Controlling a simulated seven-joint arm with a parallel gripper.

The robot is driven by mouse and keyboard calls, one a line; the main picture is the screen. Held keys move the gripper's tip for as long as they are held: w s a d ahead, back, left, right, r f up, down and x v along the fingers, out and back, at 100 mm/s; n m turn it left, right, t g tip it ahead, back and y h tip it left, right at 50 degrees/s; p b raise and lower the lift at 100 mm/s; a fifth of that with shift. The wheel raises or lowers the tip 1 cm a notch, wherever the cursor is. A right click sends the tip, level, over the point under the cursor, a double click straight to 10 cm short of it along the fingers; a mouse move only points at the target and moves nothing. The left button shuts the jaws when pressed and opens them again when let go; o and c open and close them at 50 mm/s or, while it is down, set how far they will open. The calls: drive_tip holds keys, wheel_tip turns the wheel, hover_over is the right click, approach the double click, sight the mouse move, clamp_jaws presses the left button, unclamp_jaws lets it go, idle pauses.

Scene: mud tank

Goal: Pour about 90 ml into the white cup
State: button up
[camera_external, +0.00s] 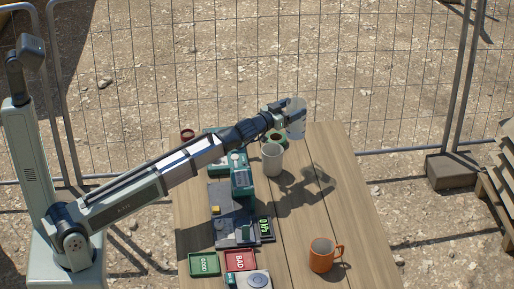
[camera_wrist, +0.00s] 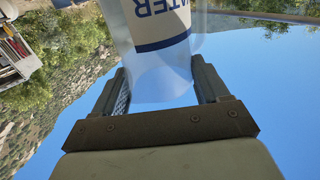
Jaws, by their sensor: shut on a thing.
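The white cup (camera_external: 272,159) stands upright on the wooden table, below and a little left of my gripper in the outside view. My gripper (camera_external: 287,113) is shut on a clear water container (camera_external: 297,118), held above the far part of the table. The inside of the cup is too small to read.
An orange mug (camera_external: 321,256), a green tray (camera_external: 204,264) and a red tray (camera_external: 240,260) are nearer.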

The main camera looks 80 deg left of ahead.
drive_tip(key=s+a+r, duration=0.2)
drive_tip(key=s+a, duration=0.6)
drive_tip(key=a, duration=0.3)
wheel_tip(320, 180, down, 9)
drive_tip(key=shift+d+n+y, duration=0.2)
drive_tip(key=shift+n+y, duration=0.1)
drive_tip(key=shift+y, duration=0.1)
drive_tip(key=shift+w, duration=0.1)
drive_tip(key=d+r+m+t+h, duration=0.1)
drive_tip(key=d+r+m+t, duration=0.5)
drive_tip(key=m, duration=0.5)
drive_tip(key=shift+s+d+m+t, duration=0.2)
drive_tip(key=shift+d+m+t, duration=0.2)
drive_tip(key=shift+d+t, duration=0.1)
idle(0.4)
drive_tip(key=shift+m+h, duration=0.3)
drive_tip(key=shift+h, duration=0.1)
